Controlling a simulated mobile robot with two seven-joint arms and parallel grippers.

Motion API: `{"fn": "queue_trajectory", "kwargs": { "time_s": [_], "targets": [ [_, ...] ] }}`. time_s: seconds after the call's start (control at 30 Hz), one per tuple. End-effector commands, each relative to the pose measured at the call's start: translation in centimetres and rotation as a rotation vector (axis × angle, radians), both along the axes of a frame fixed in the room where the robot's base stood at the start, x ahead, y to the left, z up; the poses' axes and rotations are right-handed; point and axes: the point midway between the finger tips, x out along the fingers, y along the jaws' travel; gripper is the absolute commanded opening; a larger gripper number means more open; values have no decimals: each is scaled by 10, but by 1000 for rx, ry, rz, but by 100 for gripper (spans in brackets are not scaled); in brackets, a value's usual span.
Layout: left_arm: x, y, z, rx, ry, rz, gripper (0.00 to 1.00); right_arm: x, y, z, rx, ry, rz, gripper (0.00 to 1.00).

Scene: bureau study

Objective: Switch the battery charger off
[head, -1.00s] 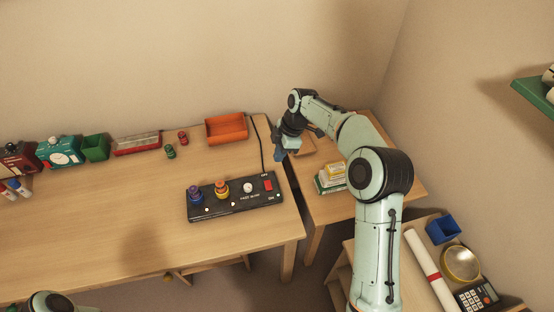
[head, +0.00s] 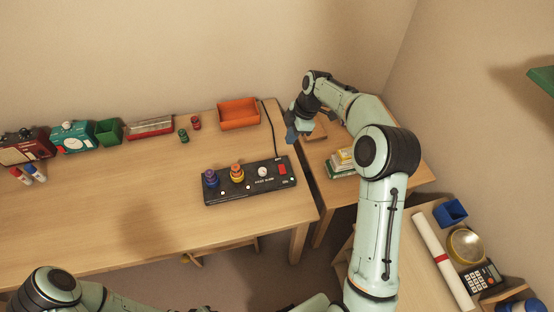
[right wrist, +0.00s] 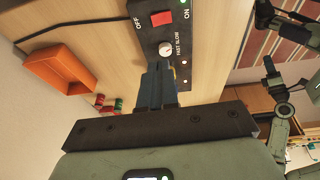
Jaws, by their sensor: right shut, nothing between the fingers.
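The battery charger (head: 249,181) is a long black box on the right end of the desk. It has a red rocker switch (head: 282,169) at its right end, a white knob (head: 262,172) beside it, and round blue and orange-yellow pieces on its left half. In the right wrist view the red switch (right wrist: 162,18) sits between OFF and ON labels; I cannot tell which way it is tipped. My right gripper (head: 291,137) is shut and empty, above and beyond the switch end. Its fingers also show in the right wrist view (right wrist: 158,72). My left gripper is out of view.
An orange tray (head: 239,125) stands behind the charger, and a black cable (head: 271,128) runs back from it. A side table (head: 400,182) with stacked books (head: 340,163) is to the right.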

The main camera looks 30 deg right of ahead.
Motion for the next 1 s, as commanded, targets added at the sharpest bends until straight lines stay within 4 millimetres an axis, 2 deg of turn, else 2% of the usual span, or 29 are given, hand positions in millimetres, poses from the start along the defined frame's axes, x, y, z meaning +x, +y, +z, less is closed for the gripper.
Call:
{"fn": "queue_trajectory", "kwargs": {
  "time_s": [0.3, 0.47, 0.9, 1.0],
  "targets": [
    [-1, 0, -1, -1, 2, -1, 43, 0, 0, -2, 0, 1, -1, 0],
    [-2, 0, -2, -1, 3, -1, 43, 1, 4, -15, 1, 3, 0, 0],
    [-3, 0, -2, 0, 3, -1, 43, 10, 28, -99, 2, 4, 1, 0],
    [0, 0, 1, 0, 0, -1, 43, 12, 26, -115, 1, 3, -1, 0]
  ]
}}
